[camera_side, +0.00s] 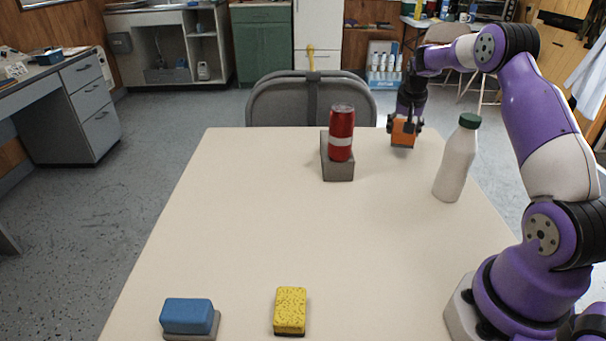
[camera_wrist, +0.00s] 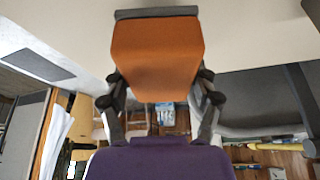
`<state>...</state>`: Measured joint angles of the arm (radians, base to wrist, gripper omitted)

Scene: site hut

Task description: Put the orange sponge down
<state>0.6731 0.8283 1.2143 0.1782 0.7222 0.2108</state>
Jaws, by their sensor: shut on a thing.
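The orange sponge (camera_side: 403,134) is between the fingers of my gripper (camera_side: 405,125) at the far right part of the table. In the wrist view the orange sponge (camera_wrist: 157,55) fills the space between the fingertips of my gripper (camera_wrist: 160,88), with a grey layer on its far side. My gripper is shut on it. In the side view the sponge is at or just above the tabletop near the far edge; I cannot tell whether it touches.
A red can (camera_side: 341,133) stands at a grey block (camera_side: 338,171) left of my gripper. A white bottle (camera_side: 457,160) with a green cap stands to the right. A yellow sponge (camera_side: 290,309) and a blue sponge (camera_side: 187,315) lie at the near edge. The table's middle (camera_side: 290,230) is clear.

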